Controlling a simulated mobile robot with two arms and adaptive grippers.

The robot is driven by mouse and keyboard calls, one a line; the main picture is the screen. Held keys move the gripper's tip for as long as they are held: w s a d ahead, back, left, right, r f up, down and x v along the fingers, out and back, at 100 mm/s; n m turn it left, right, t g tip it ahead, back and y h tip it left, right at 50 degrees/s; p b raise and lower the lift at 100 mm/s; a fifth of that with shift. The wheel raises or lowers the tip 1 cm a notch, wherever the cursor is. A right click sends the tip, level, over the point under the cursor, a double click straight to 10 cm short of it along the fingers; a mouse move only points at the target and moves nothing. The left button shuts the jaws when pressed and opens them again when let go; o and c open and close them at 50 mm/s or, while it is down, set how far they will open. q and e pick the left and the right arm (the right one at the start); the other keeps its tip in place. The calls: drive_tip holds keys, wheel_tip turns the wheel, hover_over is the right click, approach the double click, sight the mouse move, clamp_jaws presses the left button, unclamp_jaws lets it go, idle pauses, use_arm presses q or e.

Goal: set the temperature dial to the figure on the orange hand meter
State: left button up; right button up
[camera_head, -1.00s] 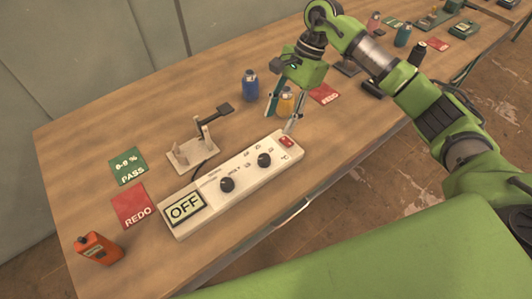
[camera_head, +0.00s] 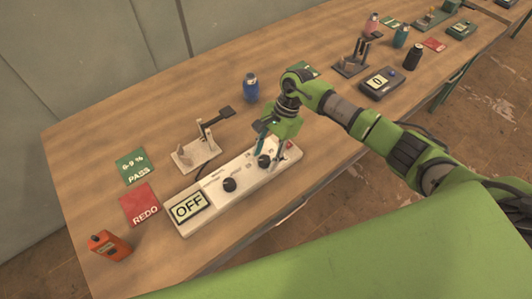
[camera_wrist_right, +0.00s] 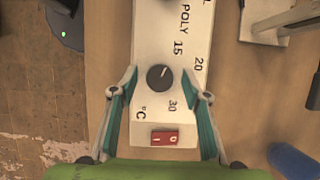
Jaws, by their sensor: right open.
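The white control box (camera_head: 203,221) lies on the wooden table with a display reading OFF (camera_head: 189,207). It carries two black knobs, the left one (camera_head: 229,185) and the right one (camera_head: 264,161). In the right wrist view the temperature dial (camera_wrist_right: 160,77) sits by the marks 15, 20, 30 and °C, near a red rocker switch (camera_wrist_right: 164,138). My right gripper (camera_head: 267,146) is open above this dial, with its fingers (camera_wrist_right: 161,95) apart on either side of it. My left gripper is not in view.
A white stand with a black lever (camera_head: 196,153) is behind the box. A green PASS card (camera_head: 132,167) and red REDO card (camera_head: 140,205) lie to its left. A blue bottle (camera_head: 251,86) stands behind my right gripper. Another station with a meter (camera_head: 381,83) is farther right.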

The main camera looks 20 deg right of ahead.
drive_tip(key=c, duration=1.1)
